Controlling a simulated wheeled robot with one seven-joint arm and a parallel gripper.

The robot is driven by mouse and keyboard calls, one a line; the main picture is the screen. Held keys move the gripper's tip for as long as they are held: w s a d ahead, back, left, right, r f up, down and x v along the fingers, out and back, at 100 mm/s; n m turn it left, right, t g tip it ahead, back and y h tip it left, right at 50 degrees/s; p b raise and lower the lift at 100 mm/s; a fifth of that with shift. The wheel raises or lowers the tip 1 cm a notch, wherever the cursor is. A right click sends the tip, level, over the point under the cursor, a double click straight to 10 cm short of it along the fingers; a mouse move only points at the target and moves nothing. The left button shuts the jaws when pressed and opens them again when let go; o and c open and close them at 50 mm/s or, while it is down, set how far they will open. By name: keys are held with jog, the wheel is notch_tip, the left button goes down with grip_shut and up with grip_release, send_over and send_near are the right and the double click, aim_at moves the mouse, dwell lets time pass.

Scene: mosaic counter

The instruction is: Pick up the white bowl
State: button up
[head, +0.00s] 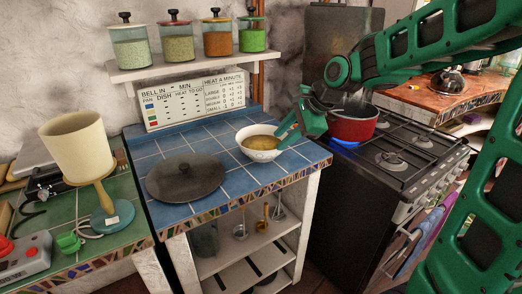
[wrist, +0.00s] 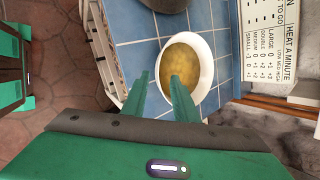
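The white bowl (head: 262,156) holds yellow-brown food and sits upright on the blue tiled counter (head: 225,180), near its right side. It also shows in the wrist view (wrist: 208,62). My gripper (head: 283,130) reaches in from the right at the bowl's right rim. In the wrist view my gripper (wrist: 160,75) has its two fingers apart. The right finger overlaps the bowl's inside and the left finger lies outside it, over blue tile, with the near rim between them in the picture. I cannot tell whether either finger touches the bowl.
A dark round lid (head: 186,178) lies left of the bowl. A red pot (head: 352,128) stands on the stove (head: 400,150) at the right, with blue flame under it. A shelf (head: 190,66) with several jars and a heat chart (head: 195,98) are behind. A lamp (head: 78,148) stands far left.

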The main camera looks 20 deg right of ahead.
aim_at(266, 153)
jog(key=x, duration=1)
jog(key=shift+w+a+f, duration=0.1)
jog(key=shift+a+f, duration=0.05)
jog(key=shift+f, duration=0.2)
grip_shut()
dwell(1.1)
